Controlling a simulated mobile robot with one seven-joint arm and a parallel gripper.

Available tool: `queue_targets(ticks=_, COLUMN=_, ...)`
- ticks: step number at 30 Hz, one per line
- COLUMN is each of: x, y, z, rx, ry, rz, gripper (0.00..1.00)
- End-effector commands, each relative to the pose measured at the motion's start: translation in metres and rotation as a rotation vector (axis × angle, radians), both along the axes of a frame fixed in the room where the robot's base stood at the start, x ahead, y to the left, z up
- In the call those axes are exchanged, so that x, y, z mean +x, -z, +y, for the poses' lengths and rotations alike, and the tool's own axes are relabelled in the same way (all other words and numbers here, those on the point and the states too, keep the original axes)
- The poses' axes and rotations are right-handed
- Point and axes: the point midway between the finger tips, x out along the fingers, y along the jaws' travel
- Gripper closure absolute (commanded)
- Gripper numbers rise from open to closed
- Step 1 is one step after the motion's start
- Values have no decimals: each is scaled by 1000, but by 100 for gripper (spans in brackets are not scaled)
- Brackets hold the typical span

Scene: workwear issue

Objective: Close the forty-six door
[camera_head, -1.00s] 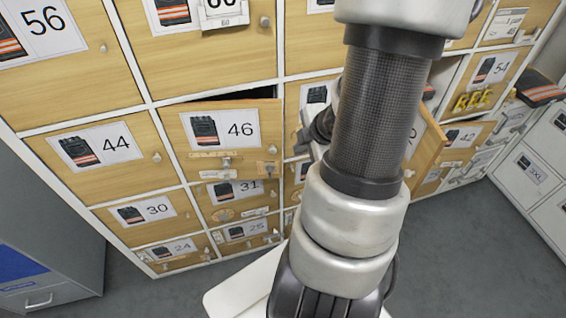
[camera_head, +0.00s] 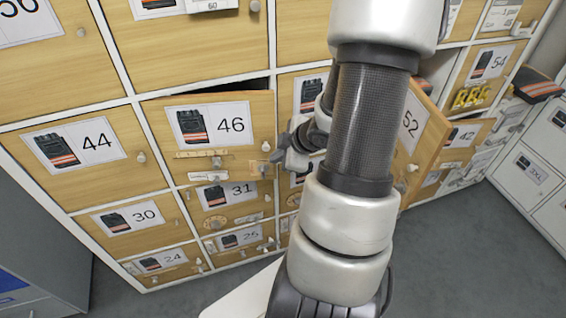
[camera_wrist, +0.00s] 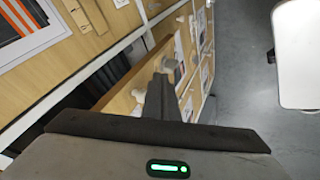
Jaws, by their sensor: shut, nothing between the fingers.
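My arm hides part of the lockers to the right.
Door 44 (camera_head: 105,170) to the left and door 31 (camera_head: 235,200) below look shut. Door 52 (camera_head: 415,140) stands open to the right of my arm. A grey cabinet (camera_head: 45,240) stands at the lower left. Grey floor (camera_head: 440,260) is clear at the lower right.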

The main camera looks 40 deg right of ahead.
Motion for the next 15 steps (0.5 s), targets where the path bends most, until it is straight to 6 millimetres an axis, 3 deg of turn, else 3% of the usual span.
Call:
queue_targets(ticks=6, x=16, y=-2, z=-10, rx=1, ry=0, rz=1, gripper=100)
queue_targets(ticks=15, x=18, y=-1, z=-11, rx=1, ry=0, rz=1, gripper=100)
